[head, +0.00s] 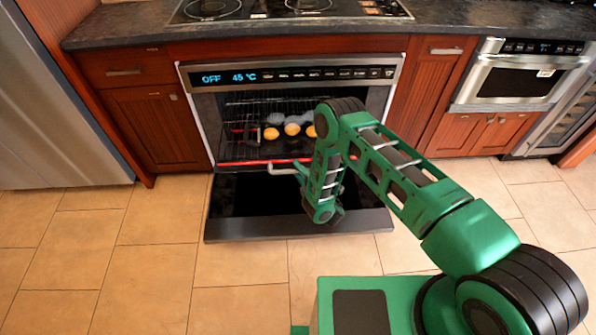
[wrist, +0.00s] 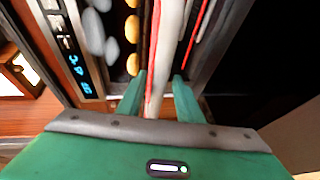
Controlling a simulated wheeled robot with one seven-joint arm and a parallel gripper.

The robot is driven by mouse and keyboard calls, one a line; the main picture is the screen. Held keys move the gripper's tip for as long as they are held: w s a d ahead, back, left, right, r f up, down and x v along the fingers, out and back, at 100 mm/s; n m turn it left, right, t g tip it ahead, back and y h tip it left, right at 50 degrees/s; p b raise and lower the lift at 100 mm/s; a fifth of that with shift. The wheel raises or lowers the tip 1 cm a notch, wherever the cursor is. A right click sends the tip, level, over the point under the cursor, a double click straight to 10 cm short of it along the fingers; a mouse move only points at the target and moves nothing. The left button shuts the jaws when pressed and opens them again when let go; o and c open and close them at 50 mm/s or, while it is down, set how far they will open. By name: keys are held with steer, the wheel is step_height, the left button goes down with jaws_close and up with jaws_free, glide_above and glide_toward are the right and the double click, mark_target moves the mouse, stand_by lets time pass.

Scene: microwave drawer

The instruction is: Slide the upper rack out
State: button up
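The oven (head: 290,75) is open, its door (head: 270,222) folded down flat. Inside, a wire rack (head: 262,162) with a red front edge carries yellow and grey round items (head: 292,130). A pale handle bar (head: 284,169) runs along the rack front. My gripper (head: 301,172) is at this bar, partly hidden by my arm. In the wrist view, the two green fingers of my gripper (wrist: 160,80) are apart, with the pale bar (wrist: 171,35) running between them. Gaps show beside the bar, and I see no firm grip. How many racks there are is hard to tell.
The control panel (head: 290,74) reads OFF and 45 °C. Wooden cabinets (head: 152,125) flank the oven, with a cooktop above. A fridge (head: 55,100) stands at left and a second built-in appliance (head: 522,75) at right. The tiled floor (head: 235,270) before the door is clear.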

steer(key=shift+r, duration=0.1)
steer(key=v, duration=1)
steer(key=shift+s+d, duration=0.15)
steer(key=shift+s, duration=0.15)
stand_by(0.4)
